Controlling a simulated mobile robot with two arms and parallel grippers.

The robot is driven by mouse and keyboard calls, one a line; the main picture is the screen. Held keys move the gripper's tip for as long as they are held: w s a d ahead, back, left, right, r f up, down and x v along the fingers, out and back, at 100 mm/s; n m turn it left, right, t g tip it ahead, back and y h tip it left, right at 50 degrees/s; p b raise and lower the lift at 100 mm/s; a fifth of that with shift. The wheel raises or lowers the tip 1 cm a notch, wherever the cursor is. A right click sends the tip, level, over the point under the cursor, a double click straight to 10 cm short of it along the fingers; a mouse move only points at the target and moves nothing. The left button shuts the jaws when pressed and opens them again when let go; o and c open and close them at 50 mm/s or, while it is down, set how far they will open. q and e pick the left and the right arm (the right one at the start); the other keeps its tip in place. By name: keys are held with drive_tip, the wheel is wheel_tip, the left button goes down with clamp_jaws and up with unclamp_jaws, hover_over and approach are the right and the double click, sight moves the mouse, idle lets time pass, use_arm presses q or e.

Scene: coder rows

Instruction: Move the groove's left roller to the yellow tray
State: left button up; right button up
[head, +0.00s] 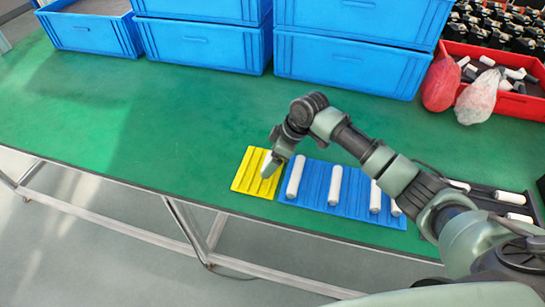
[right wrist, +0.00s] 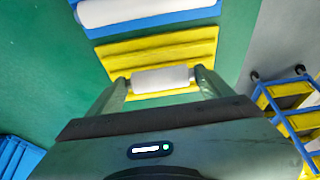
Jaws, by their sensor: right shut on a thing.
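My right gripper (head: 271,164) is over the yellow tray (head: 244,181), with its arm reaching in from the right. In the right wrist view the gripper (right wrist: 160,82) is shut on a white roller (right wrist: 158,78), held crosswise between the fingers over the yellow ribbed tray (right wrist: 160,48). I cannot tell whether the roller touches the tray. The blue ribbed tray (head: 315,188) beside it holds several white rollers, the leftmost (head: 296,177) near the yellow tray. A dark tray (head: 485,197) farther right holds more white rollers and is partly behind my arm. My left gripper is not in view.
Blue crates (head: 200,42) line the back of the green table (head: 130,125). A red bin (head: 520,104) and red and whitish bags (head: 440,85) stand at back right. The table left of the yellow tray is clear. Its front edge is close.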

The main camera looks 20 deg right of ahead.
drive_tip(key=shift+f, duration=0.15)
idle(0.3)
drive_tip(key=shift+f+b, duration=0.3)
drive_tip(key=shift+f, duration=0.55)
drive_tip(key=shift+f, duration=0.45)
drive_tip(key=o, duration=1.5)
